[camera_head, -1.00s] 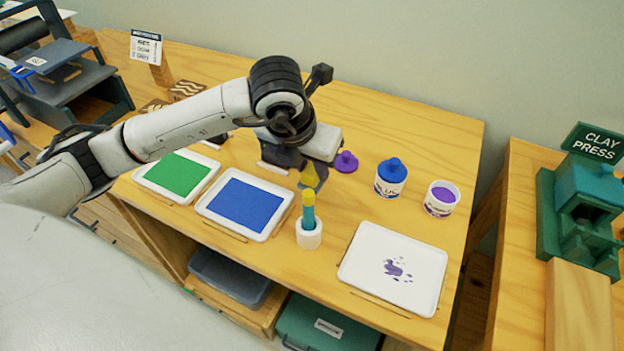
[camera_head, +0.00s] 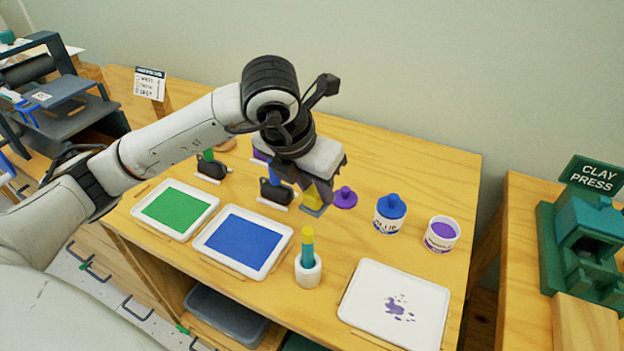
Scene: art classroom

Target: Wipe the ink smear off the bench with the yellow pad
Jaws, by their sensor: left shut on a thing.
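My left gripper (camera_head: 318,194) is shut on the yellow pad (camera_head: 312,198), whose yellow body and grey underside show between and below the dark fingers. The pad is over the bench (camera_head: 374,160) behind the blue tray, left of the purple knobbed lid. I cannot tell whether it touches the wood. Purple ink marks (camera_head: 397,306) show as a splotch with small drops on a white tray (camera_head: 372,275) at the bench's front right. I see no smear on the bare wood; the arm hides part of the bench. My right gripper is out of view.
A purple lid (camera_head: 345,198), a blue-lidded jar (camera_head: 390,214) and an open purple tub (camera_head: 442,235) stand right of the pad. A yellow-topped teal stick stands in a white holder (camera_head: 308,271). Green (camera_head: 176,209) and blue (camera_head: 243,242) ink trays lie left, with rollers behind.

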